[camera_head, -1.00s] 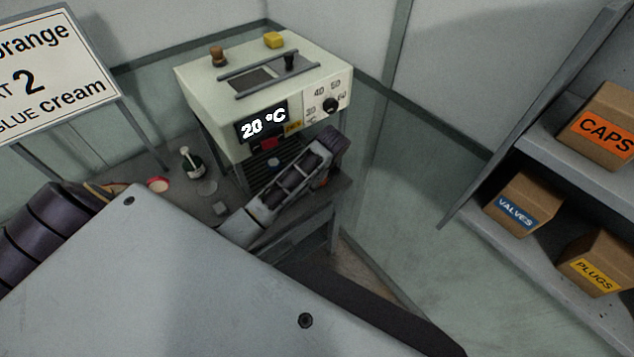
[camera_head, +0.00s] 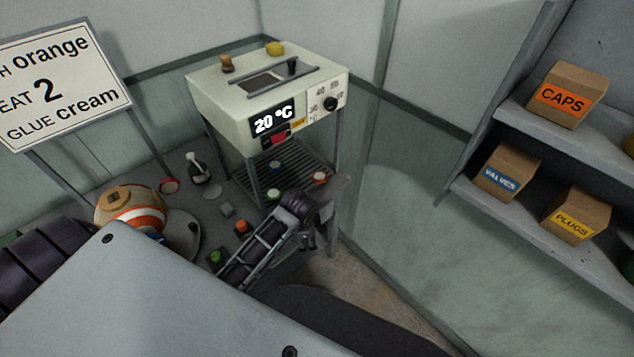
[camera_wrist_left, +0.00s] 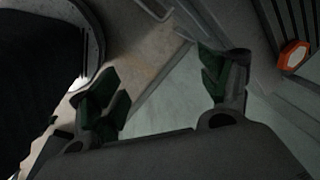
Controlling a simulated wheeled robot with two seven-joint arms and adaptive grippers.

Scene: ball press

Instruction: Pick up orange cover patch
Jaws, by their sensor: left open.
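An orange patch with a pale centre (camera_head: 319,178) lies at the right end of the slatted rack under the heater. It also shows as an orange six-sided piece (camera_wrist_left: 293,55) at the right edge of the left wrist view. My left gripper (camera_head: 308,241) is small and partly hidden by its own arm in the head view, on the near side of the rack and patch. In the left wrist view its dark green-padded fingers (camera_wrist_left: 160,92) are wide apart with nothing between them. A red-orange block (camera_head: 241,227) lies on the table left of my arm. My right gripper is not in view.
The heater (camera_head: 222,112) reads 20 °C above the slatted rack (camera_head: 296,170). Green and blue pieces lie on the rack. A bottle (camera_head: 198,170), a grey cube (camera_head: 227,210) and an orange-striped ball (camera_head: 133,215) stand left. Shelves with boxes (camera_head: 566,95) are at right.

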